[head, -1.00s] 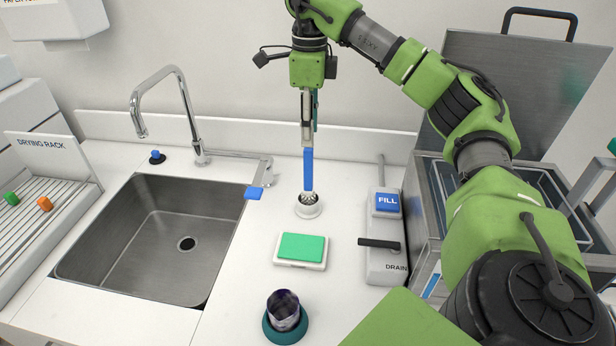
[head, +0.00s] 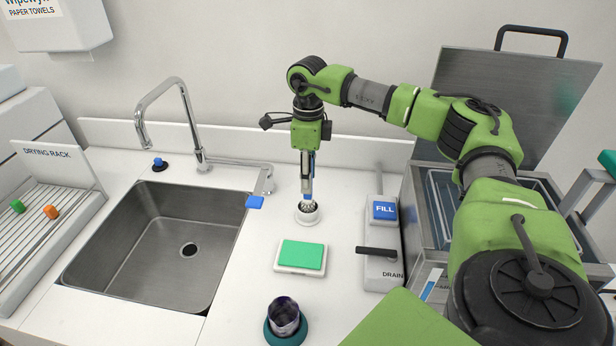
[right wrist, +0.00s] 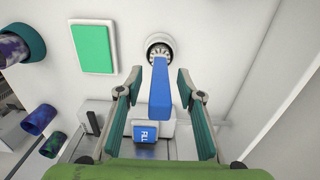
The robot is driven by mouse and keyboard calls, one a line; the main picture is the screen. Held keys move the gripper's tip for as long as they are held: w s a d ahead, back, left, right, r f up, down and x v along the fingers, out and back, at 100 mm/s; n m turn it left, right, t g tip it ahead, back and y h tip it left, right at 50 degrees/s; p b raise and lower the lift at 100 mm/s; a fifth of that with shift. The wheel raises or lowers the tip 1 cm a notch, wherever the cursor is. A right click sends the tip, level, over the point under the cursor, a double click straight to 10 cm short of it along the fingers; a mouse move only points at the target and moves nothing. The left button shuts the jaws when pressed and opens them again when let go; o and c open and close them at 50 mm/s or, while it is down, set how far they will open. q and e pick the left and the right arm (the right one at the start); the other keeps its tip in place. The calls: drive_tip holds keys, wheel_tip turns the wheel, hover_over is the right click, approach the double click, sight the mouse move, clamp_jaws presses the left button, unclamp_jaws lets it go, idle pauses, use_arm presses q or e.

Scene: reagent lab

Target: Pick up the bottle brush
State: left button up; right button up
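The bottle brush has a blue handle (right wrist: 160,96) and pale bristles, and stands upright in a round white holder (head: 307,217) on the counter. In the head view, my right gripper (head: 307,190) points down over the holder and hides most of the handle. In the right wrist view, my right gripper (right wrist: 160,88) is open, with one finger on each side of the handle. Gaps show between the handle and both fingers. My left gripper is not in view.
A green sponge on a white dish (head: 277,268) and a dark cup (head: 284,318) in a teal stand are in front of the holder. The sink (head: 150,240) and faucet (head: 190,120) are to the left. The fill and drain unit (head: 383,235) is to the right.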

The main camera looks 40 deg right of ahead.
clamp_jaws()
drive_tip(key=shift+r, duration=0.15)
